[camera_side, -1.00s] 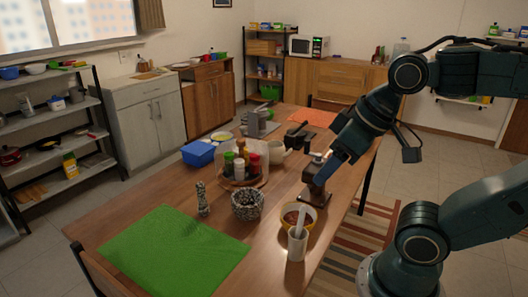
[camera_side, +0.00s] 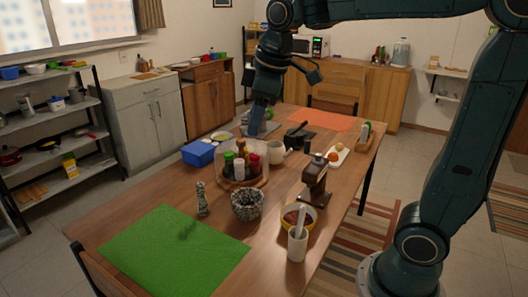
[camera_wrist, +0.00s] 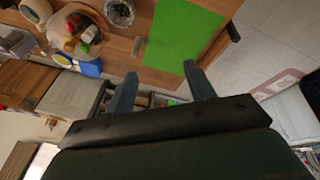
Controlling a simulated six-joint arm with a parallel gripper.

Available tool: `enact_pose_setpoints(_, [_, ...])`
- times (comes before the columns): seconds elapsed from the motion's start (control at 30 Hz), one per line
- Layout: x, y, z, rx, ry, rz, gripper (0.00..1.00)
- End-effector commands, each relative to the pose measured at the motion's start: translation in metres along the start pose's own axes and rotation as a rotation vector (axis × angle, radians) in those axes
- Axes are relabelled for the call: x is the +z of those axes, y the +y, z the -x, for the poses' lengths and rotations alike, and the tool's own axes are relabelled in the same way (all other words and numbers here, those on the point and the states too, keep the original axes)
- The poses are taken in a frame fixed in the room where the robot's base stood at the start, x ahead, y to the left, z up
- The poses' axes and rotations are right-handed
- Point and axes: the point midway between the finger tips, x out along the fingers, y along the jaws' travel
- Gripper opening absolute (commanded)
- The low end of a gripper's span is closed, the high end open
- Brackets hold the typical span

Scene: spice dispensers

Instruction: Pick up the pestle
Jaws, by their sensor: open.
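The pestle (camera_side: 202,200) is a grey speckled piece standing upright on the wooden table, just left of the speckled mortar (camera_side: 247,206). In the wrist view the mortar (camera_wrist: 119,12) is at the top, and a small speckled shape that seems to be the pestle (camera_wrist: 138,46) is below it, beside the green mat. My gripper (camera_wrist: 160,72) is open and empty, with its two fingers apart. In the side view its blue fingers (camera_side: 257,120) point down over the far part of the table, behind the spice tray and well away from the pestle.
A green mat (camera_side: 170,250) lies in front of the pestle. A round spice tray (camera_side: 262,180) with several bottles stands behind it. A blue box (camera_side: 198,153), a brown grinder (camera_side: 315,182), a yellow bowl (camera_side: 311,219) and a white cup (camera_side: 297,246) are also on the table.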

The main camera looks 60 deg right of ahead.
Motion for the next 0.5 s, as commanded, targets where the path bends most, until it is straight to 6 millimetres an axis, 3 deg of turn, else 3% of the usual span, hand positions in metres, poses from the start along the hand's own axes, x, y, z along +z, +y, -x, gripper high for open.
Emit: enact_pose_setpoints(0.5, [-0.078,0.071,-0.068,-0.070,-0.085,0.336,0.54])
